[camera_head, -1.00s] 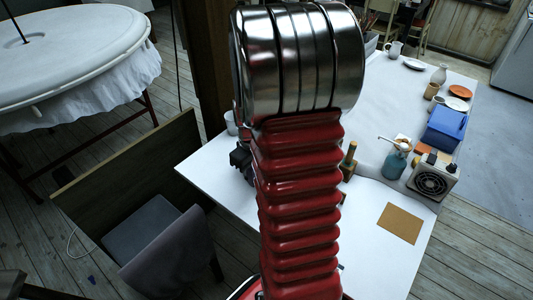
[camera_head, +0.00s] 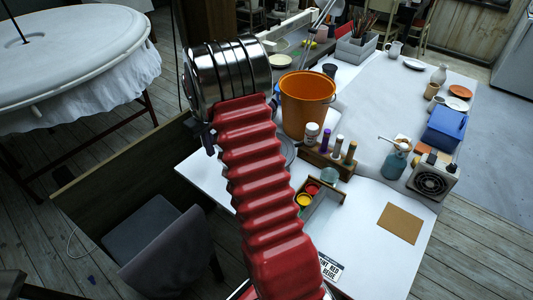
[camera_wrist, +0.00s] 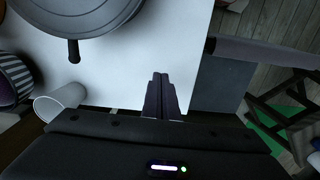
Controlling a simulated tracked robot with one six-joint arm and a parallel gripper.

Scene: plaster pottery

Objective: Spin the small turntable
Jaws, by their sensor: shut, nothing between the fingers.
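The small turntable is the dark grey round disc (camera_wrist: 85,14) at the top left of the wrist view, cut off by the frame edge. A short black knob or handle (camera_wrist: 74,50) sticks out from its near side. My gripper (camera_wrist: 160,76) is shut and empty, its fingertips over the white table edge, to the right of and apart from the disc. In the head view a grey round edge (camera_head: 289,152) shows between my arm and the orange bucket; most of it is hidden.
An orange bucket (camera_head: 306,105), a wooden bottle rack (camera_head: 328,162) and a paint tray (camera_head: 319,208) stand on the white table (camera_head: 372,207). In the wrist view a white cup (camera_wrist: 60,101) and a striped object (camera_wrist: 14,78) lie left. A chair (camera_head: 170,250) stands beside the table.

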